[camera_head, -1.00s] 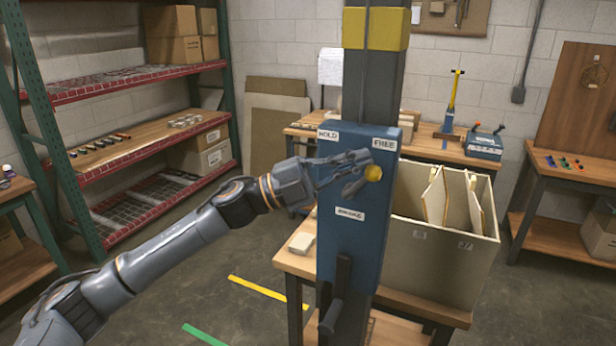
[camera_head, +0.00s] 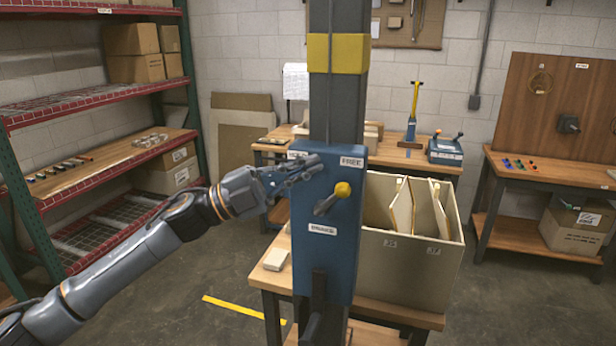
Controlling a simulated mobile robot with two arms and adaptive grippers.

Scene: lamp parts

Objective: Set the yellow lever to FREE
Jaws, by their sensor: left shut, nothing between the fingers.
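The yellow lever (camera_head: 342,189) is on the front of a blue brake box (camera_head: 325,258) on a dark column. Its grey arm slants up and right to a round yellow knob, just below the FREE label (camera_head: 352,162). The HOLD label (camera_head: 296,154) is at the box's upper left, partly hidden behind my left gripper. My left gripper (camera_head: 316,166) is shut and empty, in front of the box's upper part, up and left of the knob and apart from it. My right gripper is out of view.
A beige bin (camera_head: 405,268) with upright panels stands right of the box on a wooden bench (camera_head: 395,315). A small pale block (camera_head: 276,259) lies left of the column. A red-edged shelf rack (camera_head: 95,105) stands at the left. Open floor lies between.

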